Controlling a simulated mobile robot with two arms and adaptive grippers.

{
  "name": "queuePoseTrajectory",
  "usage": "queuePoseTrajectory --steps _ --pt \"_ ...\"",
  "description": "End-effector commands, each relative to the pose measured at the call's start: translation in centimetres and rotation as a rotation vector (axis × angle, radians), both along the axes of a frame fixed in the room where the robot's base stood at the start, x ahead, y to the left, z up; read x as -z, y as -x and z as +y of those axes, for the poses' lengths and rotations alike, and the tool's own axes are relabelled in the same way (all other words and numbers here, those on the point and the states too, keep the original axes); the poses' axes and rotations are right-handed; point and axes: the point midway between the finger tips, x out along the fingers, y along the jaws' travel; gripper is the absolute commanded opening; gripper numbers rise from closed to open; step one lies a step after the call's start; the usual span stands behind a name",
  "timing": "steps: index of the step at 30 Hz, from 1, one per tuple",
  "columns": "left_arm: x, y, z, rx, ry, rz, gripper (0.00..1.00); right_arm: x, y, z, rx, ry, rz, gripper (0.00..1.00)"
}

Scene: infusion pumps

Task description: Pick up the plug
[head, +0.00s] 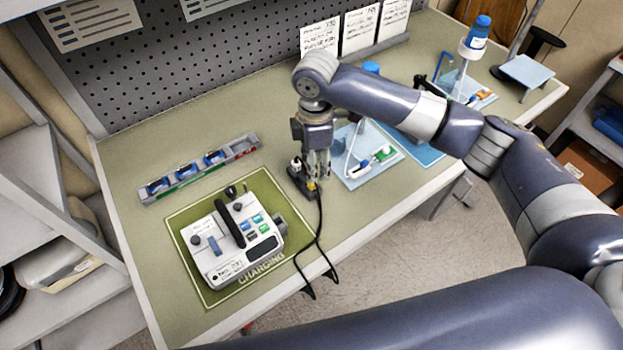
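My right gripper (316,174) points straight down over the table, just right of a small black holder (298,183) with a whitish top piece. The plug (312,187) seems to be the small dark piece with a yellowish spot at the fingertips. A black cable (320,225) runs from there over the table's front edge. The fingers look close together, but at this size I cannot tell whether they grip the plug. My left gripper is not in view.
A white infusion pump (233,238) sits on the green charging mat (199,281) at left. A grey rack (243,146) with blue items lies behind it. A light blue tray (352,179) stands right of the gripper. A pegboard (200,65) closes off the back.

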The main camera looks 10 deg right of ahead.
Motion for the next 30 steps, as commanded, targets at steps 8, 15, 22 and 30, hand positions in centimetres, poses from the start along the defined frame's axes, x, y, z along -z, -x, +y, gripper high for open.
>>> queuePoseTrajectory --steps 8,15,22,30 --pt "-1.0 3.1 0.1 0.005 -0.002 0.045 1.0 2.2 0.2 0.3 -0.001 0.0 0.0 0.41" --pt "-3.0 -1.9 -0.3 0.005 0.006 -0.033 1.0 5.7 0.5 0.6 0.001 0.0 0.0 0.41" --pt "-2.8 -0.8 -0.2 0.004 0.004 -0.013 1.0 6.7 0.4 0.7 -0.002 -0.001 -0.004 0.41" --pt "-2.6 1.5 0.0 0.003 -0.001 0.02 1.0 6.7 0.4 0.7 -0.002 -0.001 -0.003 0.03"
